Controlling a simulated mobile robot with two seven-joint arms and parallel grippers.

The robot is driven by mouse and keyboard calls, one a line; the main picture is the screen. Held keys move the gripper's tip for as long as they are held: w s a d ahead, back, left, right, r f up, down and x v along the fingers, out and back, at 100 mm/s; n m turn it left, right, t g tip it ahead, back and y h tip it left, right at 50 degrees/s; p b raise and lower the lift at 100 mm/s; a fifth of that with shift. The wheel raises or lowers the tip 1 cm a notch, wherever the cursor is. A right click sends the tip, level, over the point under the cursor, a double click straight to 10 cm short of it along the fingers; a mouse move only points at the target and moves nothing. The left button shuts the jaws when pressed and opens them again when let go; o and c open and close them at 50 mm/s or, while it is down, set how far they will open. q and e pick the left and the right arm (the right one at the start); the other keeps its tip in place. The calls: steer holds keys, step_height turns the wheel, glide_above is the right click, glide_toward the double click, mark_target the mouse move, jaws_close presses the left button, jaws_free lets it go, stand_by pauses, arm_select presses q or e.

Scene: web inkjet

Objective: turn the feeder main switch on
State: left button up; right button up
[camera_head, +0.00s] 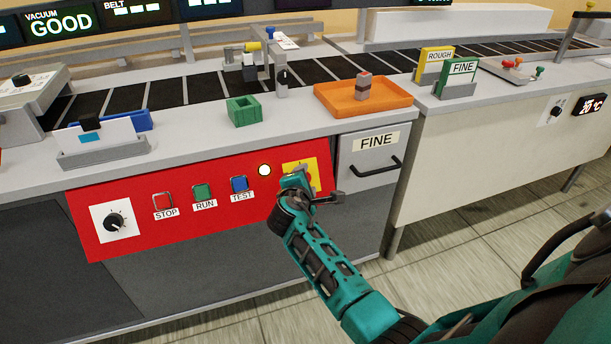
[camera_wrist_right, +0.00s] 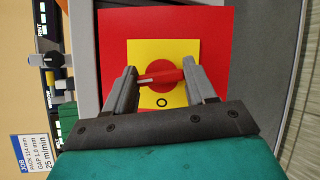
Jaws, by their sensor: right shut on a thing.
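The feeder main switch is a red round knob (camera_wrist_right: 163,76) with a red bar handle on a yellow plate (camera_wrist_right: 163,50). The plate (camera_head: 290,168) also shows at the right end of the red panel in the head view, partly hidden by my right gripper. My right gripper (camera_wrist_right: 161,77) has a finger at each end of the bar handle and is shut on it. The handle lies nearly level across the wrist picture. An "O" mark shows on the plate below the knob. The gripper also shows in the head view (camera_head: 300,180). My left gripper is not in view.
The red panel (camera_head: 140,242) also has a dial (camera_head: 113,222), STOP (camera_head: 164,201), RUN (camera_head: 203,193) and TEST (camera_head: 239,185) buttons and a pale round lamp (camera_head: 264,170). A FINE drawer (camera_head: 368,160) with a protruding handle is just right. An orange tray (camera_head: 335,108) sits above on the counter.

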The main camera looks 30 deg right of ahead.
arm_select(q)
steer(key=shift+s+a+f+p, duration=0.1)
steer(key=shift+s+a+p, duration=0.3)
steer(key=shift+p, duration=0.2)
arm_select(e)
steer(key=shift+m+g, duration=0.5)
steer(key=shift+m, duration=0.5)
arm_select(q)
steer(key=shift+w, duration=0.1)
arm_select(e)
steer(key=o, duration=1)
steer(key=shift+o, duration=0.2)
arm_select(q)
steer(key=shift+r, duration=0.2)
